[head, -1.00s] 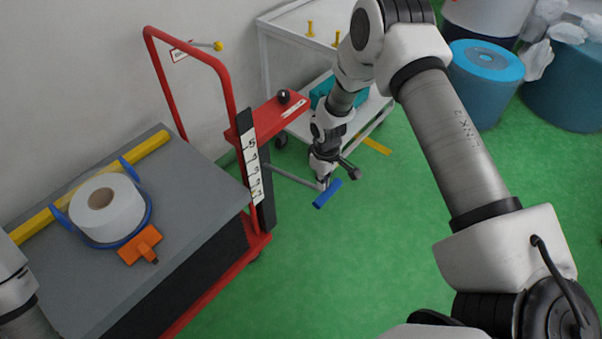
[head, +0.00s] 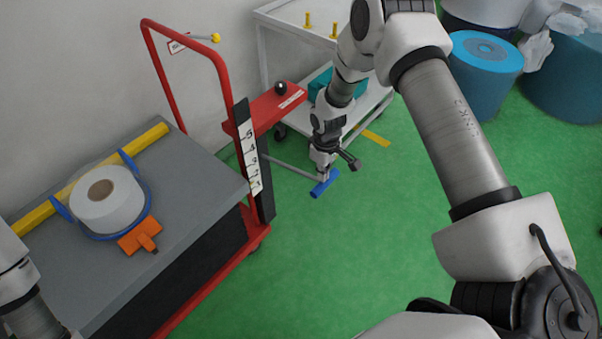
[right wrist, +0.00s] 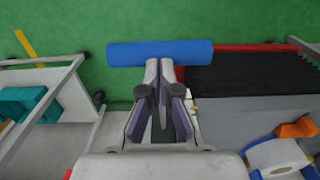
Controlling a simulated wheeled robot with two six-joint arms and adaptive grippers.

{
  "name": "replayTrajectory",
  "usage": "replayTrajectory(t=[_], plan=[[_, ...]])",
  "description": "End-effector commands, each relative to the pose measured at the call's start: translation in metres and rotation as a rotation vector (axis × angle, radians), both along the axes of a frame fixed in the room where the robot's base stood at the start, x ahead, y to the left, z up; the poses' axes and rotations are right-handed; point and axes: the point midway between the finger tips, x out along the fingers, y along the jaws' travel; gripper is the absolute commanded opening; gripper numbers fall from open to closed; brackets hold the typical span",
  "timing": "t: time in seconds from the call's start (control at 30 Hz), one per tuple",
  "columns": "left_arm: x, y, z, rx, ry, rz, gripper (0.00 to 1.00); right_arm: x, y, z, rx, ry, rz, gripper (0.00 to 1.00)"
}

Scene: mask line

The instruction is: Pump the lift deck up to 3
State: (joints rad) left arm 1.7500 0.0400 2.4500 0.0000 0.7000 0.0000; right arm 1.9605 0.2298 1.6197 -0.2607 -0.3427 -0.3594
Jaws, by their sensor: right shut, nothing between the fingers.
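The lift deck (head: 190,192) is a grey platform on a red frame at the left in the head view. A white number scale (head: 249,150) stands at its near right corner; the deck's corner is by the scale's lower numbers, exact mark unclear. The blue pedal bar (head: 324,184) sits on a grey lever low beside the frame. My right gripper (head: 323,176) is shut and empty, its tips right at the pedal. In the right wrist view the closed fingertips (right wrist: 159,64) meet the middle of the blue bar (right wrist: 190,52); contact pressure cannot be told. My left gripper is out of view.
A white roll (head: 105,200) in a blue holder and an orange block (head: 140,235) are on the deck. A red handle frame (head: 222,75) rises behind. A white cart (head: 300,30) and blue drums (head: 485,75) stand at the back. Green floor is clear in front.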

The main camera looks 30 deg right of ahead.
Motion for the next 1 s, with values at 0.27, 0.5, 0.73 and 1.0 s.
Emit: replayTrajectory(t=[0.27,0.5,0.73,1.0], plan=[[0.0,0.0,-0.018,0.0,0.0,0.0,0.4,0.002,0.0,-0.023,-0.001,-0.001,0.0,0.0],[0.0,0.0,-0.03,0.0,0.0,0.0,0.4,0.002,0.001,-0.04,0.0,0.001,-0.001,0.0],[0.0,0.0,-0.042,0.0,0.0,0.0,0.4,0.002,0.001,-0.056,0.001,0.001,0.0,0.0],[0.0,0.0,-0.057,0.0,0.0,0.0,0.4,0.003,0.002,-0.075,0.0,0.002,0.001,0.0]])
